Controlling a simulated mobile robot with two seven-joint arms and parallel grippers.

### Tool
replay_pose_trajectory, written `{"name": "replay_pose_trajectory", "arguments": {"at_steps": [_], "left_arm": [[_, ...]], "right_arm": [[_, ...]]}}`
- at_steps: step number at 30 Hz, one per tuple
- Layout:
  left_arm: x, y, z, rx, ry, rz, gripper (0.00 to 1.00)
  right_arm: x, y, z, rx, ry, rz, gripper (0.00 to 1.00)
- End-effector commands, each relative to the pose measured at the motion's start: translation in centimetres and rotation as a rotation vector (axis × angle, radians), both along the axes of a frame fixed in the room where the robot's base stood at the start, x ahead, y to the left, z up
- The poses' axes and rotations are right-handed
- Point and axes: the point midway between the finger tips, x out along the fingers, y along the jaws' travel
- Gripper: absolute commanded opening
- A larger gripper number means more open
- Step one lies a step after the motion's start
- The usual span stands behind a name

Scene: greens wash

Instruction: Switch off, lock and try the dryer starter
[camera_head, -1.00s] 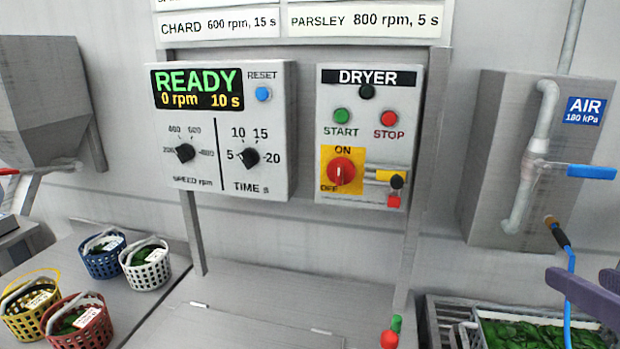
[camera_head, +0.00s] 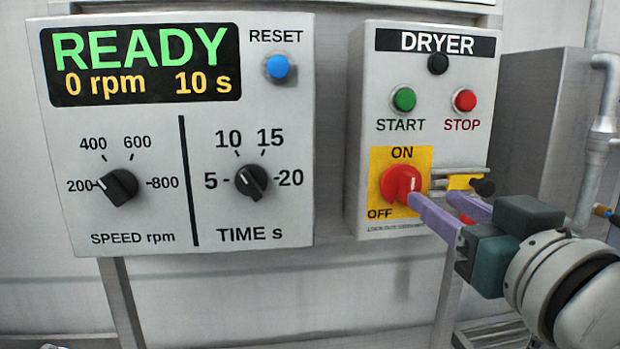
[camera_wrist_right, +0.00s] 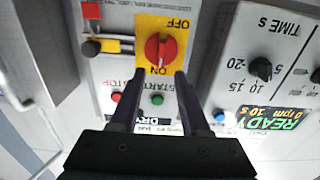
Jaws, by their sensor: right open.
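The dryer starter box (camera_head: 375,80) is on the wall, with a green START button (camera_head: 404,99), a red STOP button (camera_head: 465,100) and a dark round lamp (camera_head: 438,63). Its red rotary switch (camera_head: 402,184) sits on a yellow ON/OFF plate (camera_head: 385,160); its ridge appears to point to ON. My right gripper (camera_head: 431,196) is open in front of the switch. In the right wrist view the red switch (camera_wrist_right: 160,48) lies just beyond and between the fingertips. A yellow-and-black piece (camera_head: 462,181) beside the plate is partly hidden by my fingers; a red block (camera_wrist_right: 91,10) shows near it.
A control panel (camera_head: 210,125) reading READY, 0 rpm, 10 s stands left of the starter, with a blue RESET button (camera_head: 277,67), a speed dial (camera_head: 120,187) and a time dial (camera_head: 251,181). A grey cabinet (camera_head: 540,110) and pipe (camera_head: 606,110) stand at right.

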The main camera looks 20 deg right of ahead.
Motion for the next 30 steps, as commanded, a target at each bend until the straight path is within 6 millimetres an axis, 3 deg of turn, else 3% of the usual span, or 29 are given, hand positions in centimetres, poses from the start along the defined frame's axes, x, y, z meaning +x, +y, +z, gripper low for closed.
{"name": "replay_pose_trajectory", "arguments": {"at_steps": [3,9,21,30], "left_arm": [[0.0,0.0,0.8,0.0,0.0,0.0,0.5],[0.0,0.0,1.2,0.0,0.0,0.001,0.5],[0.1,-0.1,1.2,-0.005,-0.002,0.006,0.5],[0.1,-0.1,1.3,-0.005,-0.003,0.006,0.5]], "right_arm": [[2.3,-0.5,0.3,-0.002,-0.001,0.0,0.46],[4.9,-1.1,0.2,0.0,-0.001,0.001,0.46],[5.7,-1.4,0.0,0.0,0.001,0.0,0.46],[5.7,-1.4,0.0,0.0,0.001,0.0,0.14]]}}
